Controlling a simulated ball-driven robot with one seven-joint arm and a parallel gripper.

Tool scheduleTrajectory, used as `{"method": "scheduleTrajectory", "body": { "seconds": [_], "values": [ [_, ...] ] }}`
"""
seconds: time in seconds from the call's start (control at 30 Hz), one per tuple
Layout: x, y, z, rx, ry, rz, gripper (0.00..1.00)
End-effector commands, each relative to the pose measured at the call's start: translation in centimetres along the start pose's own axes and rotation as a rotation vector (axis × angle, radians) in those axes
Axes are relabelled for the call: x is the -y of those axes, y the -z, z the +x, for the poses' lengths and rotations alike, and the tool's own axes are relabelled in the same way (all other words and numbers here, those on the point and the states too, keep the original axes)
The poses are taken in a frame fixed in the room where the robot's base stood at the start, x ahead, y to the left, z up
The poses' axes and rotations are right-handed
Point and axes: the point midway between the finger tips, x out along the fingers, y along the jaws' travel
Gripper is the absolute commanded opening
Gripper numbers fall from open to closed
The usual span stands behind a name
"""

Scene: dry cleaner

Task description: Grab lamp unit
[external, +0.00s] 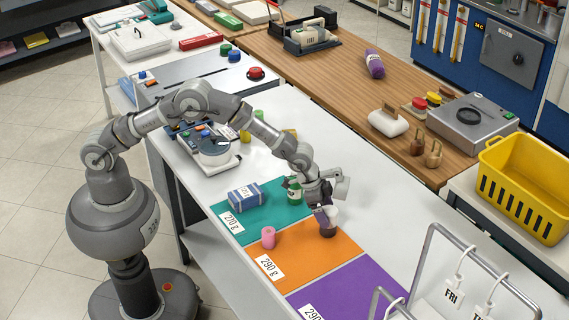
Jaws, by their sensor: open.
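My gripper (325,205) is open and low over the white counter, near the border of the teal and orange mats. A dark brown item with a pale top (328,229) stands at the orange mat's far edge, right at my gripper; I cannot tell whether it is between the fingers. A green bottle (294,192) is just left of my gripper on the teal mat (268,222). I cannot tell for certain which thing is the lamp unit.
A blue striped box (244,198) lies on the teal mat. A pink cylinder (268,238) stands on the orange mat (300,262). The purple mat (350,290) looks bare. A metal rail (480,262) with day tags stands at the right. A yellow basket (520,190) sits beyond.

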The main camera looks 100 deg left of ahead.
Motion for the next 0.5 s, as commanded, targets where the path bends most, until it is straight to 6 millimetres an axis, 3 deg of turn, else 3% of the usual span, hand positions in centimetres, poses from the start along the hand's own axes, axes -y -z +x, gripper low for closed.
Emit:
{"method": "scheduleTrajectory", "body": {
  "seconds": [0.03,0.2,0.47,0.5],
  "values": [
    [-0.3,-0.1,1.4,0.0,-0.001,0.001,0.86],
    [-0.4,0.0,3.5,-0.001,0.0,0.0,0.86],
    [-0.4,0.2,3.6,-0.002,0.0,0.0,0.86],
    [-0.4,0.2,3.6,-0.002,0.0,0.0,0.8]
  ]
}}
